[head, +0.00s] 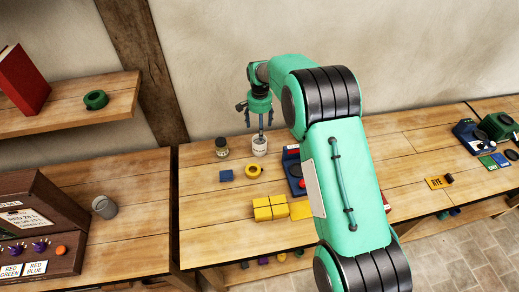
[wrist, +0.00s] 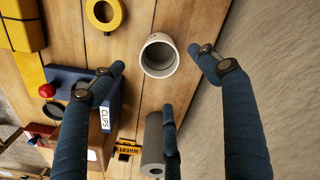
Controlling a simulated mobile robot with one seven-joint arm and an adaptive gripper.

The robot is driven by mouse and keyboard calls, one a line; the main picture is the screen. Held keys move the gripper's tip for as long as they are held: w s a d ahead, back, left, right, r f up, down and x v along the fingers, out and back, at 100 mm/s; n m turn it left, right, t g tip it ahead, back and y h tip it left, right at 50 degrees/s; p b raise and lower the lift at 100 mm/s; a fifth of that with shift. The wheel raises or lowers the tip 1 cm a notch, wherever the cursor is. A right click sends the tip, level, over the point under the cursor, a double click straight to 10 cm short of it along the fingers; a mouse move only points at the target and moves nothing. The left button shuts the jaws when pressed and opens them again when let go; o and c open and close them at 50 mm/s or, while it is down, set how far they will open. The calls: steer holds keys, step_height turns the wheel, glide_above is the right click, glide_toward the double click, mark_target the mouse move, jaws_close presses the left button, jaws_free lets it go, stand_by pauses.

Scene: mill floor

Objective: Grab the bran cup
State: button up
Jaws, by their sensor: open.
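A white cup (head: 259,147) stands upright near the back of the middle bench, with small lettering on its side that I cannot read; I cannot confirm it is the bran cup. In the wrist view the white cup (wrist: 158,57) shows its open rim, and its inside looks empty. My gripper (head: 260,121) hangs over this cup, pointing down. In the wrist view my gripper (wrist: 157,64) has its fingers spread, with the cup seen between the tips. The fingers appear apart from the cup and hold nothing.
A dark-lidded jar (head: 221,147) stands left of the cup. A yellow ring (head: 254,170), a blue block (head: 226,175) and yellow blocks (head: 270,207) lie in front. A blue CLIPS bin (wrist: 75,80) and a grey cylinder (wrist: 152,145) are nearby. The wall is close behind.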

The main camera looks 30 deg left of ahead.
glide_toward(260, 143)
steer(key=s, duration=0.1)
steer(key=s+d+f, duration=0.1)
steer(key=shift+s+d, duration=0.25)
steer(key=shift+s, duration=0.05)
steer(key=shift+f, duration=0.15)
steer(key=shift+f, duration=2.5)
steer(key=c, duration=1.4)
steer(key=shift+r, duration=0.15)
